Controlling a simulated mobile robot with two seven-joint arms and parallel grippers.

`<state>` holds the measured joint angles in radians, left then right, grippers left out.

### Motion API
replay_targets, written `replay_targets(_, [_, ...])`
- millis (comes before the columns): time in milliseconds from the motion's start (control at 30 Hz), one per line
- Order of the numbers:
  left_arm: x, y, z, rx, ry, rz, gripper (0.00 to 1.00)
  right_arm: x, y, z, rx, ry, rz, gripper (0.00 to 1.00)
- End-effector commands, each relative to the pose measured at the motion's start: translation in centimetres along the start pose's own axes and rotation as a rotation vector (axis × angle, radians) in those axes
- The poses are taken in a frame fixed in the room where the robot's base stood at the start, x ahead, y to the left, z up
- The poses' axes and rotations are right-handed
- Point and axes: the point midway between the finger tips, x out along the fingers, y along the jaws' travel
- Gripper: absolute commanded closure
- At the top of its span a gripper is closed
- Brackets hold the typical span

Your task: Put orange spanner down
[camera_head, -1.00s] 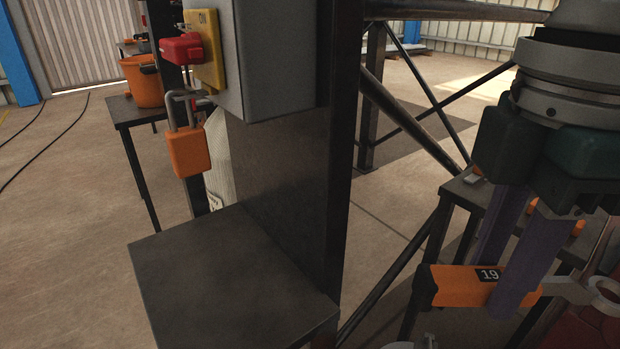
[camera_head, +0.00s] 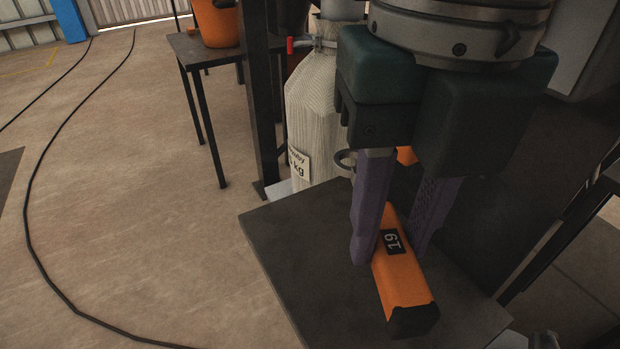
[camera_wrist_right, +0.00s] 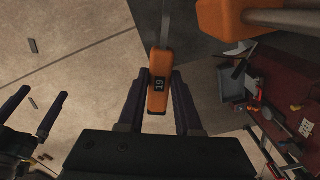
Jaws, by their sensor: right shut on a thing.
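The orange spanner (camera_head: 402,280) has a black end and a dark label reading 19. My right gripper (camera_head: 393,245) is shut on its orange handle. The spanner is over the dark square shelf (camera_head: 290,255), with its black end toward the camera. I cannot tell whether it touches the shelf. Its far end is hidden behind the gripper. In the right wrist view the spanner (camera_wrist_right: 160,85) sits between the two fingers, its grey shank pointing up the picture. My left gripper (camera_wrist_right: 42,93) shows at the left of that view, its fingers apart and empty.
A pale sack (camera_head: 315,115) stands behind the shelf, beside a dark post. An orange bucket (camera_head: 215,25) is on a table at the back left. The floor at left is open, with black cables.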

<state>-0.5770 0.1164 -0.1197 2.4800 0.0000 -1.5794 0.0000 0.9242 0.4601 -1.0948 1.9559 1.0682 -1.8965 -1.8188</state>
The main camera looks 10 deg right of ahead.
Motion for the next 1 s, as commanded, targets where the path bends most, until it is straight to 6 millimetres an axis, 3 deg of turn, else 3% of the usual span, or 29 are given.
replay_targets(400, [4.5,0.1,1.6,0.004,-0.004,-0.001,0.00,11.7,0.0,-0.2,-0.004,0.005,-0.002,1.00])
replay_targets(500, [5.3,0.1,1.9,0.005,-0.005,-0.003,0.00,13.8,0.0,-0.2,-0.003,0.003,-0.001,1.00])
replay_targets(767, [6.0,0.1,2.1,0.006,-0.005,-0.004,0.00,15.9,0.0,-0.1,-0.004,0.000,0.000,1.00])
replay_targets(1000, [7.6,0.1,2.7,0.006,-0.005,-0.004,0.00,19.6,0.0,-0.2,-0.004,0.001,-0.001,1.00])
